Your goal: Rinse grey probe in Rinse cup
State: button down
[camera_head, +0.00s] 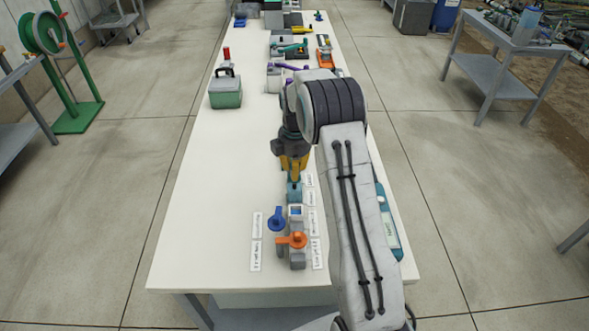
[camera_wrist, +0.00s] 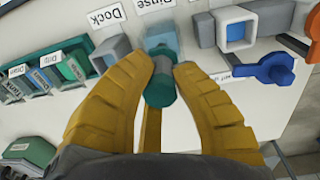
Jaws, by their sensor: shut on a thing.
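My gripper (camera_wrist: 160,84) has yellow fingers, shut on the grey probe (camera_wrist: 163,64), which has a teal end facing the wrist camera. In the wrist view the probe lines up with the blue-teal Rinse cup (camera_wrist: 160,34), just beyond it under the "Rinse" label (camera_wrist: 155,4). The probe's far end is hidden, so I cannot tell whether it is inside the cup or above it. In the head view my gripper (camera_head: 294,168) points down over the blue-teal cup (camera_head: 294,191); the probe is not clearly seen there.
A grey block (camera_wrist: 105,50) stands by the "Dock" label (camera_wrist: 107,18). Close to the cup are a blue-windowed block (camera_wrist: 237,30), a blue-handled valve (camera_head: 277,217) and an orange-handled valve (camera_head: 292,240). A green-grey box (camera_head: 225,92) stands farther back.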

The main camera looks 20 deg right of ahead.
jog(key=shift+f, duration=0.2)
jog(key=shift+f+b, duration=0.65)
jog(key=shift+r, duration=0.2)
jog(key=shift+r+p, duration=3.1)
jog(key=shift+r, duration=1.05)
